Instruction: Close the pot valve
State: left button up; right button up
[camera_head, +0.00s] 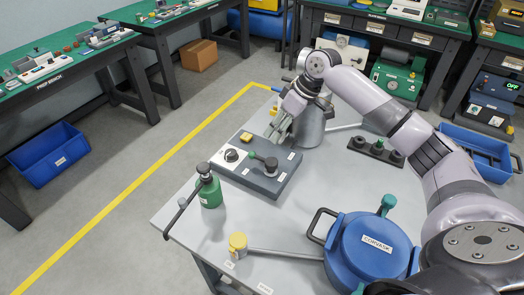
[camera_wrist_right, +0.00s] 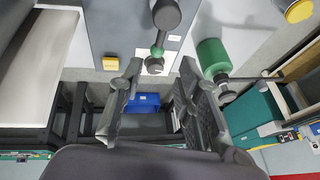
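A blue pot (camera_head: 368,250) with a labelled lid stands at the front right of the grey table; a green knob (camera_head: 388,203), possibly its valve, rises at its back edge. A grey box (camera_head: 257,170) at the table's middle left carries a dark lever with a round black end (camera_head: 271,163) and a green part; this lever also shows in the right wrist view (camera_wrist_right: 166,15). My right gripper (camera_head: 280,132) is open and empty, above and behind the box, apart from the lever. In the wrist view its fingers (camera_wrist_right: 160,74) are spread. My left gripper is out of view.
A green bottle (camera_head: 210,190) stands left of the box. A steel pot (camera_head: 311,128) is close behind my right gripper. A yellow-capped post with a long bar (camera_head: 238,243) lies at the front. A dark block with knobs (camera_head: 376,151) sits to the right.

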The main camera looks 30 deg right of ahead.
aim_at(263, 161)
jog(key=p+x, duration=0.1)
jog(key=x, duration=0.9)
jog(key=shift+w+a+f, duration=0.1)
jog(key=shift+a+f, duration=0.05)
jog(key=shift+f, duration=0.25)
jog(key=shift+c, duration=0.5)
grip_shut()
